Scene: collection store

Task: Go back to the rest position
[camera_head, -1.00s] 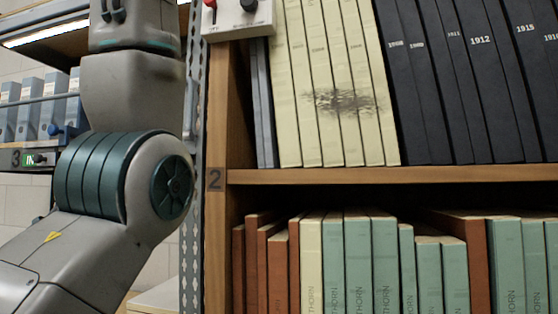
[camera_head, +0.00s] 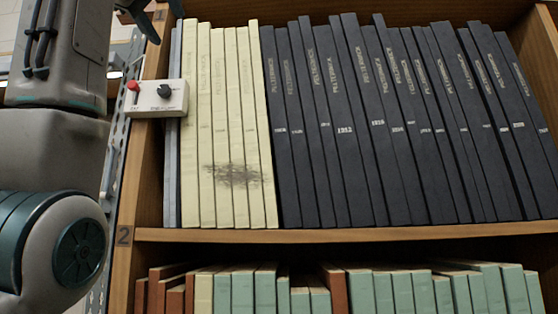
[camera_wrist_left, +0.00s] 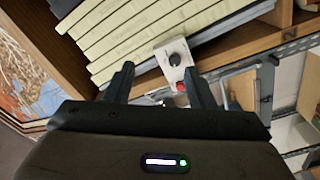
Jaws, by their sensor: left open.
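My left arm comes in at the left of the head view, its upright links beside the shelf. Part of my left gripper (camera_head: 150,18) shows at the top, above the control box. In the left wrist view my left gripper (camera_wrist_left: 158,82) is open, with nothing between its two dark fingers. Beyond the fingertips is the small white control box (camera_wrist_left: 174,60) with a red knob and a dark knob. In the head view the box (camera_head: 157,98) is fixed at the shelf's left upright. My right gripper is in neither view.
The wooden shelf (camera_head: 340,236) carries pale yellow volumes (camera_head: 222,130), some with a dark smudge, and a long row of dark volumes (camera_head: 385,130). Green and brown volumes (camera_head: 380,290) stand below. A perforated metal post (camera_head: 117,160) runs close beside my left arm.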

